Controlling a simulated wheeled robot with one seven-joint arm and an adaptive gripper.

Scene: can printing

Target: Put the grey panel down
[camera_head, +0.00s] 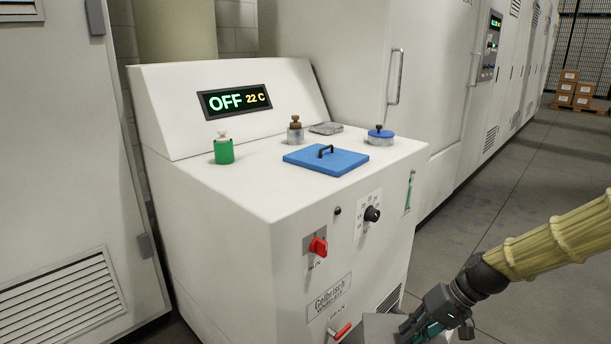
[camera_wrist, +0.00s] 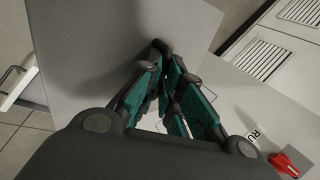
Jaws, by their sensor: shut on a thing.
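The grey panel (camera_head: 374,328) shows only in part at the bottom edge of the head view, in front of the white machine's lower front. It fills much of the upper left of the wrist view (camera_wrist: 95,45) as a flat plate. My gripper (camera_head: 425,322) is at the panel's right side in the head view, with its teal-padded fingers closed on it. In the wrist view the fingers (camera_wrist: 168,75) meet against the panel. The exact gripped spot is hidden by the fingers. The panel's lower part is out of the head view.
The white machine (camera_head: 225,240) has a red RUN switch (camera_head: 318,246), a black knob (camera_head: 372,214) and a red drain lever (camera_head: 342,330) on its front. Open floor (camera_head: 530,200) lies right.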

